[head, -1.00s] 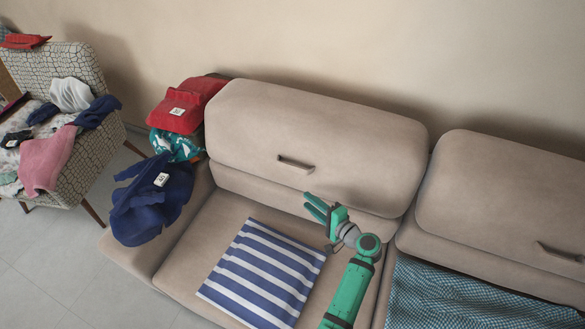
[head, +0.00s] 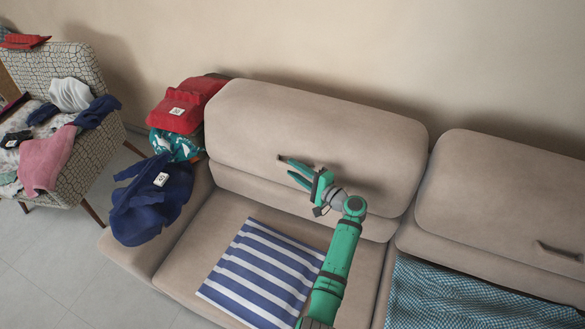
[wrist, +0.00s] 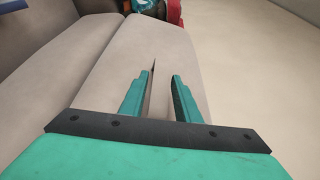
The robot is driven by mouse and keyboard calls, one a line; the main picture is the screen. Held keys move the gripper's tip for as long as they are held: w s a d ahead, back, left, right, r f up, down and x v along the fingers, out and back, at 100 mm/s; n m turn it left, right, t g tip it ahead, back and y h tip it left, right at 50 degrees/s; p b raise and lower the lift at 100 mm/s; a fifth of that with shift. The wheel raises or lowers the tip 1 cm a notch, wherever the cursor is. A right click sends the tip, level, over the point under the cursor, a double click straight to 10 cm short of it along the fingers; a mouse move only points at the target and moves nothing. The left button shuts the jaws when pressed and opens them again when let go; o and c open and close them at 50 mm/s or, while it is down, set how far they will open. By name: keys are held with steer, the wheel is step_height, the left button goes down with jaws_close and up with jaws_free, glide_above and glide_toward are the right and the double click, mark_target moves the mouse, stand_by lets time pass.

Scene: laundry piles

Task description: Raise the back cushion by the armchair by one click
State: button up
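The beige back cushion (head: 320,115) nearest the armchair leans at the back of the sofa, its lower edge above the seat. Its handle (head: 281,158) is mostly hidden by my gripper (head: 290,168), which is at the cushion's front face. In the wrist view the two green fingers of my gripper (wrist: 160,76) stand apart. A thin dark strip, apparently the handle (wrist: 153,72), shows between them with gaps at its sides. I cannot tell whether either finger touches it. The patterned armchair (head: 88,160) stands at the far left, heaped with clothes.
A blue-and-white striped cloth (head: 262,275) lies on the seat below. A checked cloth (head: 470,298) covers the right seat, below a second back cushion (head: 510,195). Red and teal laundry (head: 185,110) and a blue garment (head: 150,200) lie on the sofa's left arm.

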steer(key=shift+x, duration=0.9)
steer(key=shift+c, duration=0.5)
